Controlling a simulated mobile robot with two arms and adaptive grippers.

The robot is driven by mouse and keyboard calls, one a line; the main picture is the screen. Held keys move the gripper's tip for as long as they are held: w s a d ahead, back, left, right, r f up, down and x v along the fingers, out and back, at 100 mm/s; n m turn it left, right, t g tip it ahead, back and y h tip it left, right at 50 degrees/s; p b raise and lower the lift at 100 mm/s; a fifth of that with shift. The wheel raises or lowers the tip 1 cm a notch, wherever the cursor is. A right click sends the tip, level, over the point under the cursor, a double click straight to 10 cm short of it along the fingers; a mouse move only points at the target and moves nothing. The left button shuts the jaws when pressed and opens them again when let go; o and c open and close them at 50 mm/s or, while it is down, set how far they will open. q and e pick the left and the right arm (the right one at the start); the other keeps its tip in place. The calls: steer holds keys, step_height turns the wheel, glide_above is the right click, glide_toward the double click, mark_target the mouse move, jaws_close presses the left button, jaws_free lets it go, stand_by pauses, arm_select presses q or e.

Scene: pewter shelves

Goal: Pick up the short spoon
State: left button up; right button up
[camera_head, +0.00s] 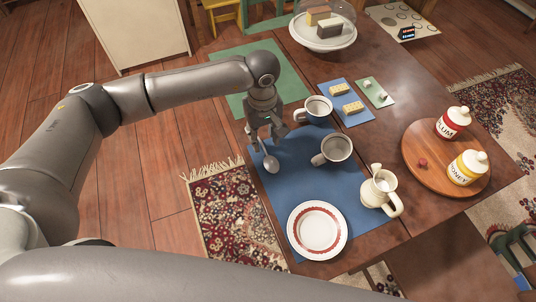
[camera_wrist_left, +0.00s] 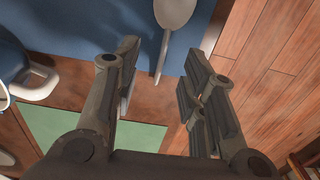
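A metal spoon (camera_head: 271,165) lies on the blue placemat (camera_head: 282,196) near the table's left edge, with its bowl toward the camera. It is the only spoon I see. In the left wrist view the spoon (camera_wrist_left: 174,14) shows its bowl at the top and its handle pointing down between my fingers. My left gripper (camera_head: 267,138) is above the handle end, which it partly hides in the head view. In the left wrist view the gripper (camera_wrist_left: 161,60) is open, with a finger on each side of the handle and a gap to it. My right gripper is not in view.
Two mugs (camera_head: 336,149) (camera_head: 317,110) stand right of the gripper. A plate (camera_head: 317,230) and a cream pitcher (camera_head: 381,190) are nearer. A round wooden tray (camera_head: 425,171) holds two jars. A green placemat (camera_head: 235,70) lies behind. The table's left edge is close to the spoon.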

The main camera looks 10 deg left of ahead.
mark_target(263, 146)
arm_select(q)
steer(key=shift+f, duration=1.8)
jaws_close()
steer(key=shift+a+r, duration=0.1)
